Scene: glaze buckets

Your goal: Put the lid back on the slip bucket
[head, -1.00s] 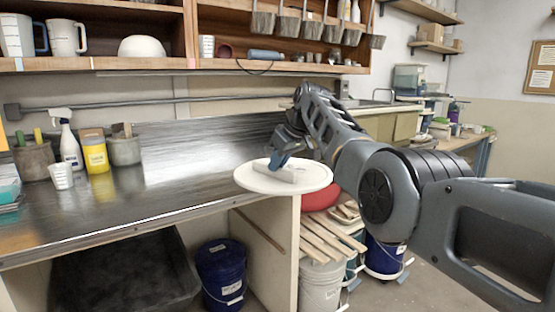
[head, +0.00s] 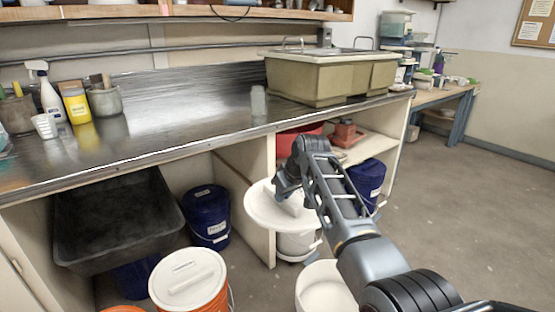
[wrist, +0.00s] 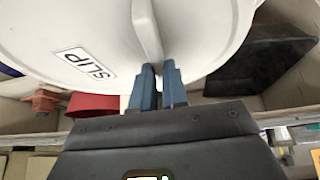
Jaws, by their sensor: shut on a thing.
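My gripper (wrist: 159,85) is shut on the raised bar of a round white lid (wrist: 92,38) marked SLIP. In the head view the lid (head: 262,212) is held in the air in front of the counter's support panel, below the counter edge. My gripper (head: 291,192) partly covers it there. A white bucket (head: 323,291) without a lid stands on the floor at the bottom of the head view, pale inside. My arm hides part of it, and its label does not show. The lid is apart from this bucket, above and to its left.
An orange bucket with a white lid (head: 187,278) stands left of the open bucket. Blue buckets stand under the counter (head: 207,216) and right of my arm (head: 370,178). Another white bucket (head: 296,246) is behind the held lid. The floor (head: 450,210) at right is clear.

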